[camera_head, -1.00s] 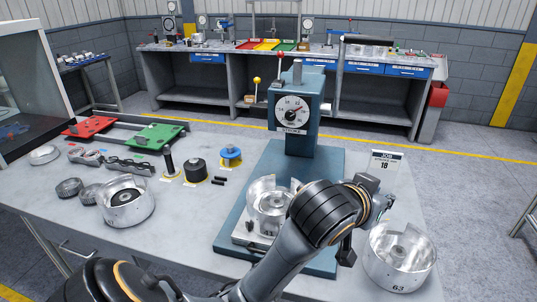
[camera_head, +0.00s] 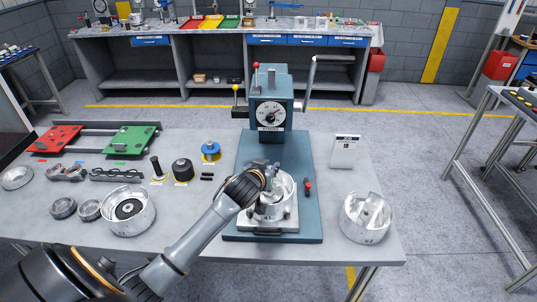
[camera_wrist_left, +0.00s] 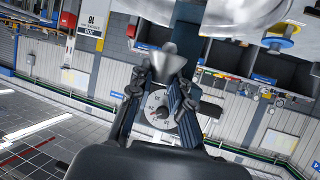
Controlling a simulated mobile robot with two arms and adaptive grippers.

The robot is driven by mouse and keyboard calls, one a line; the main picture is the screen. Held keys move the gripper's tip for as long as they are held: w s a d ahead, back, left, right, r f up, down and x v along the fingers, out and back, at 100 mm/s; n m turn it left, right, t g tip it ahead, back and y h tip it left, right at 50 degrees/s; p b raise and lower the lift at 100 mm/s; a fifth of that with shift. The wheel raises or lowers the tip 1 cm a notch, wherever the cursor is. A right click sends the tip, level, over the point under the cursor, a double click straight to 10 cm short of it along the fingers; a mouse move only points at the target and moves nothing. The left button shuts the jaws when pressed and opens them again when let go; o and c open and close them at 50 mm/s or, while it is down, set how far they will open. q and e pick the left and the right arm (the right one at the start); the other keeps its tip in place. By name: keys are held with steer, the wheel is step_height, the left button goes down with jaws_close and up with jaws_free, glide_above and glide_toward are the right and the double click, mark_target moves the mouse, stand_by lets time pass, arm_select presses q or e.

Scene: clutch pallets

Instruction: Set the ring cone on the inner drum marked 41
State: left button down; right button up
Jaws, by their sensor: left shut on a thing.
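My left gripper (camera_head: 266,176) is over the open metal drum on the press plate. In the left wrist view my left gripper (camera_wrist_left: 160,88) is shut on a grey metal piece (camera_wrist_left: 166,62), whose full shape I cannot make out. The press drum (camera_head: 286,206) is partly hidden by my gripper. A second open drum (camera_head: 367,232) stands at the table's right front; the number on its wall is too small to read surely. A third drum (camera_head: 128,220) with a dark centre stands at the left. I cannot tell which drum is marked 41. My right gripper is not in view.
The blue press (camera_head: 272,100) with its dial stands behind the press drum. A job card (camera_head: 344,151) stands at the right. Small rings (camera_head: 63,208), a black cylinder (camera_head: 182,170), a blue-topped part (camera_head: 211,151) and red and green plates (camera_head: 131,140) occupy the left.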

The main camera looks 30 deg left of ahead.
arm_select(q)
steer(key=shift+a+f+b, duration=0.15)
steer(key=shift+f+b, duration=0.35)
steer(key=shift+f, duration=0.05)
steer(key=shift+w+f+b, duration=0.1)
steer(key=shift+f+b, duration=0.2)
step_height(320, 180, down, 4)
steer(key=b, duration=0.4)
steer(key=shift+f+b, duration=0.35)
steer(key=shift+f, duration=0.4)
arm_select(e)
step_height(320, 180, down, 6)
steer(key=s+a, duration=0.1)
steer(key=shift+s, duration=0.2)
arm_select(q)
steer(key=shift+p, duration=0.3)
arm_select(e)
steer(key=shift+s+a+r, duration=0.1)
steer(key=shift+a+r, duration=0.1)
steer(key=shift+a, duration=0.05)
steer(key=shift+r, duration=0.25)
arm_select(q)
steer(key=shift+f+p, duration=0.25)
steer(key=shift+p, duration=0.05)
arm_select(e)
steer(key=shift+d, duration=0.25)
